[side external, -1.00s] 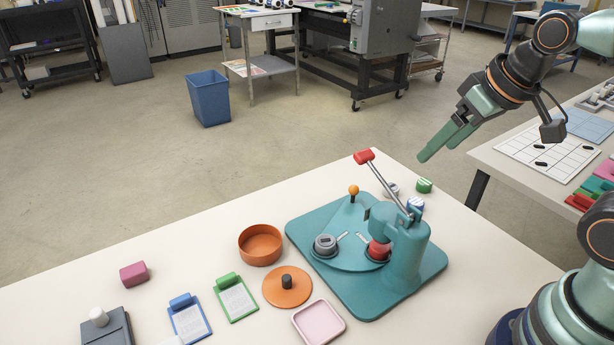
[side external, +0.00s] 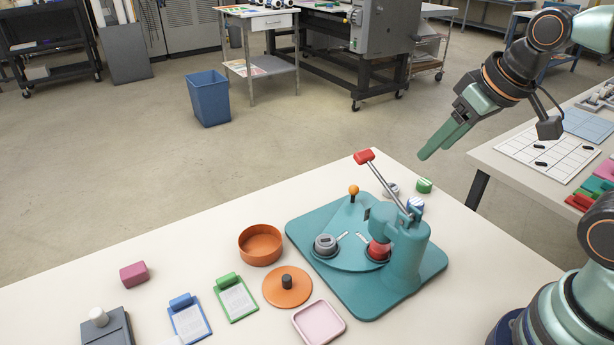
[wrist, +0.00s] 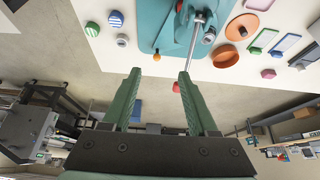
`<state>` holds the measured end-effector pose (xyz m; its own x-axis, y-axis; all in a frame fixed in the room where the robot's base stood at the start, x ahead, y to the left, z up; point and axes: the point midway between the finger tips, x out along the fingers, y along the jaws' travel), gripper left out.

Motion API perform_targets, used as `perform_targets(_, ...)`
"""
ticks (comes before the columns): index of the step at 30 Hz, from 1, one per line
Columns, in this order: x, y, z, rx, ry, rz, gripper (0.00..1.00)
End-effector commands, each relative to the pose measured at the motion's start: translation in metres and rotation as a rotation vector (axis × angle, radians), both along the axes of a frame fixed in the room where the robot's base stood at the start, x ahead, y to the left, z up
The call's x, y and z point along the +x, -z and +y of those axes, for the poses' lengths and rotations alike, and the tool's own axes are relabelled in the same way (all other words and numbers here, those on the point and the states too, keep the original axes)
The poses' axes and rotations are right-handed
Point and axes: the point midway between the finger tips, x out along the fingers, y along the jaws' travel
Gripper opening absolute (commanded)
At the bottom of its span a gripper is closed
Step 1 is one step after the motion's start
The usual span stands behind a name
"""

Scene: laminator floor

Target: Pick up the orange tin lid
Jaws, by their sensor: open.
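The orange tin lid (side external: 300,291) lies flat on the white table with its dark knob up, left of the teal press. In the wrist view the lid (wrist: 235,22) shows near the top right. The open orange tin (side external: 262,257) stands just behind it in the side view; the wrist view shows the tin (wrist: 225,60) too. My gripper (side external: 428,156) is in the air beyond the table's far edge, well up and right of the lid. In the wrist view its two green fingers (wrist: 160,75) are apart with nothing between them.
The teal press (side external: 409,262) with its raised red-tipped lever (side external: 364,157) stands between my gripper and the lid. A pink tray (side external: 319,323) sits close in front of the lid, and a green clipboard (side external: 237,302) lies to its left.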

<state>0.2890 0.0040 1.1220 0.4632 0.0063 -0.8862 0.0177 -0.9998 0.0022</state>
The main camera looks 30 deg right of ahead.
Motion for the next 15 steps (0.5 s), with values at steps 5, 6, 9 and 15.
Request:
perform_targets(5, 0.021, 0.000, 0.026, -0.016, -0.107, 0.073, 0.59)
perform_targets(6, 0.028, 0.001, 0.035, -0.021, -0.141, 0.095, 0.59)
perform_targets(9, 0.044, 0.006, 0.059, -0.037, -0.224, 0.145, 0.59)
perform_targets(15, 0.072, 0.025, 0.112, -0.075, -0.390, 0.244, 0.59)
